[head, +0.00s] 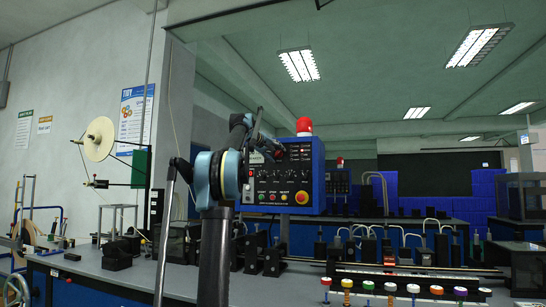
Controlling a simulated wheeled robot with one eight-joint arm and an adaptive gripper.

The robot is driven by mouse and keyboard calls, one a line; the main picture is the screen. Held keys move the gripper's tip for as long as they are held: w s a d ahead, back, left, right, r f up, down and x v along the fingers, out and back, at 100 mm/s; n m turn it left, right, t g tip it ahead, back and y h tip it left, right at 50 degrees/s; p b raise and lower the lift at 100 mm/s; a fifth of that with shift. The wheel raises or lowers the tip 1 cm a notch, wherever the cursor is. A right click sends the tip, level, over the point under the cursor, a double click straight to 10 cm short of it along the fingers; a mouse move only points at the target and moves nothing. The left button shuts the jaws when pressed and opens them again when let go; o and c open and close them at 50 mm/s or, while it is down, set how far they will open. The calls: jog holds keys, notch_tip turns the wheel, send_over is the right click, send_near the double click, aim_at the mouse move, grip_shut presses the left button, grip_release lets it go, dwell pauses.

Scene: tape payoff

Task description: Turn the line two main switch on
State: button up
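A blue control box with a dark panel face (292,174) stands at the middle of the head view, with a red beacon (304,127) on top. Its face has small knobs, indicator lamps, a row of coloured buttons and a red emergency stop (302,197). My gripper (276,152) is at the box's upper left, in front of the panel; contact cannot be told. Its fingers are small and dark, so their opening is unclear. My arm covers the panel's left edge. No main switch or line number can be made out.
A second, similar blue box (340,184) with a beacon stands farther back. The workbench (85,265) carries dark fixtures and a row of coloured knobs (412,289) at front right. A tape reel (98,139) stands at left. Blue bins (410,190) are stacked behind.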

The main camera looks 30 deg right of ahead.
jog(key=shift+s+a+r, duration=0.1)
jog(key=shift+a, duration=0.05)
jog(key=v, duration=1.1)
jog(key=shift+a, duration=0.3)
jog(key=shift+s, duration=0.1)
jog(key=s+a+f+n+g+y, duration=0.1)
jog(key=s+a+f+y, duration=0.3)
jog(key=s+a+f, duration=0.8)
jog(key=s+a+f+n+g+y, duration=0.1)
jog(key=s+a+f+y, duration=0.4)
jog(key=f, duration=3)
jog(key=s+a+f+n+g+y, duration=0.1)
jog(key=s+a+f+y, duration=0.3)
jog(key=s+a+f, duration=1.7)
jog(key=a+f+n, duration=0.1)
jog(key=a+f, duration=0.2)
jog(key=shift+a+f+g+y, duration=0.25)
jog(key=shift+f+g+y, duration=0.05)
jog(key=shift+f+g, duration=0.1)
